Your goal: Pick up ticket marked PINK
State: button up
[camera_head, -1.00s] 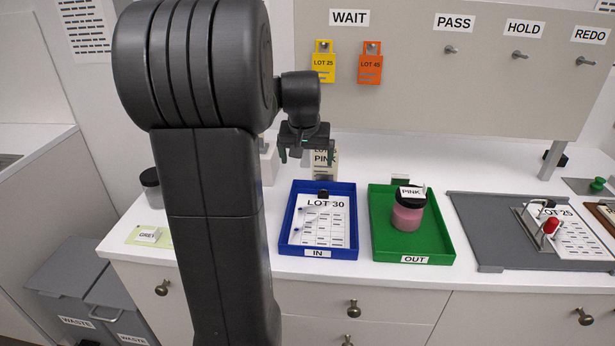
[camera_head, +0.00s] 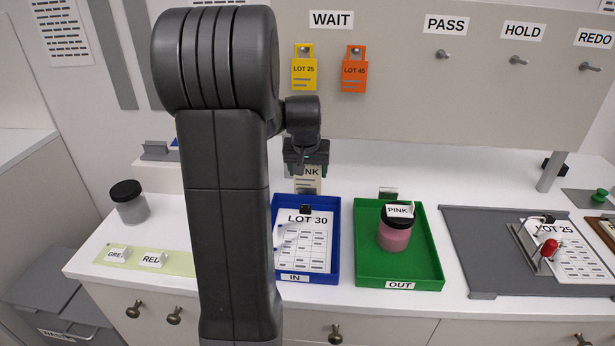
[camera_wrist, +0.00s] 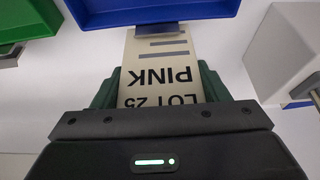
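The beige ticket marked LOT 25 PINK (camera_head: 309,183) stands upright behind the blue IN tray; its upper part is hidden by my gripper in the head view. In the wrist view the ticket (camera_wrist: 160,60) appears upside down, its far end at a dark grey holder (camera_wrist: 156,31). My gripper (camera_head: 307,164) is at the ticket's top. Its green fingers (camera_wrist: 160,88) lie on either side of the ticket, close to its edges. Whether they press on it cannot be told.
The blue IN tray (camera_head: 335,255) holds a LOT 30 sheet. The green OUT tray (camera_head: 425,262) holds a pink jar (camera_head: 394,236). A grey jar (camera_head: 131,207) stands at left. Yellow (camera_head: 303,72) and orange (camera_head: 354,74) tags hang under WAIT. A pale block (camera_wrist: 285,50) is beside the ticket.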

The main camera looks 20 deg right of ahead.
jog(key=c, duration=0.3)
